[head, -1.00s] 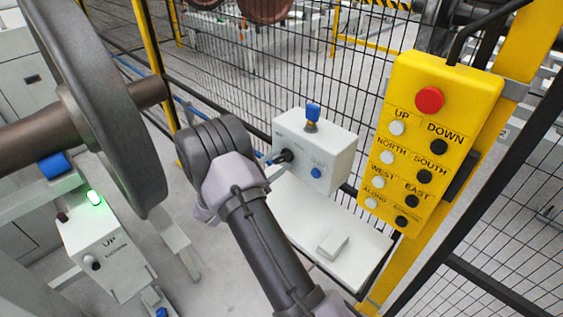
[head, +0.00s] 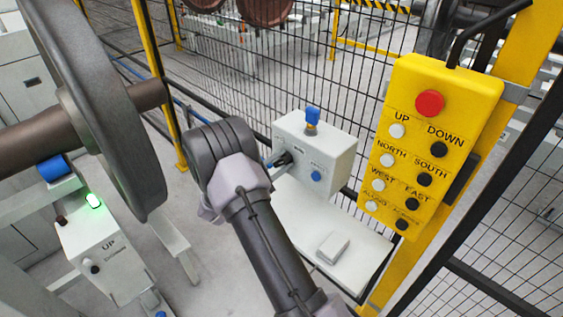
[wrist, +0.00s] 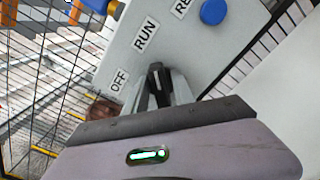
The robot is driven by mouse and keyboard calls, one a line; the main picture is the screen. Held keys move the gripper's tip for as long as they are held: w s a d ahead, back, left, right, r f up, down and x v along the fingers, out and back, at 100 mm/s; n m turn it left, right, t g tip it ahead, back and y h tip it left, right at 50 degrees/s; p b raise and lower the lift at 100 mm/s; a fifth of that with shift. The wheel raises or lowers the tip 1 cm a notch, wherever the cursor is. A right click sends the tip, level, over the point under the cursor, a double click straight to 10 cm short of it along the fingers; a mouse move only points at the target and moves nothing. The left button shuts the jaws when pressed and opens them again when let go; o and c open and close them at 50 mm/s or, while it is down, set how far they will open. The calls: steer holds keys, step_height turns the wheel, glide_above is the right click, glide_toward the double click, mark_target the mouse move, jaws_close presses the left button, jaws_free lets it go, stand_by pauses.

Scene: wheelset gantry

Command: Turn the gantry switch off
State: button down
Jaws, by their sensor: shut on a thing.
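The white switch box (head: 325,153) stands on a pale shelf in the head view. In the wrist view its face (wrist: 185,45) carries the labels OFF, RUN and a partly cut-off one beginning RE. The black switch knob (wrist: 156,76) sits below these labels, between my fingertips. My gripper (wrist: 160,88) is shut on this knob. In the head view my gripper (head: 279,161) reaches the box's left side, with its fingers mostly hidden behind my wrist. Which label the knob points to cannot be told.
A blue button (wrist: 213,11) is on the box face, and a blue-topped knob (head: 312,118) on top. A yellow pendant (head: 440,145) hangs at right. A large wheelset (head: 110,110) and a second control box (head: 105,255) with a green light are at left. Mesh fence stands behind.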

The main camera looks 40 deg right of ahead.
steer(key=n+p, duration=0.1)
steer(key=n, duration=0.3)
steer(key=shift+w+r+n+p, duration=0.1)
steer(key=shift+r+n+p, duration=0.05)
steer(key=shift+n+p, duration=0.2)
steer(key=n+p, duration=0.1)
steer(key=n, duration=0.3)
steer(key=shift+w+p, duration=0.1)
steer(key=shift+p, duration=0.25)
steer(key=n+p, duration=0.1)
steer(key=n, duration=0.4)
steer(key=shift+w, duration=0.1)
steer(key=shift+f+n+p, duration=0.2)
steer(key=shift+n+p, duration=0.5)
steer(key=shift+n, duration=1.15)
steer(key=c, duration=1.3)
jaws_free()
steer(key=shift+w+a, duration=0.1)
steer(key=shift+a, duration=0.05)
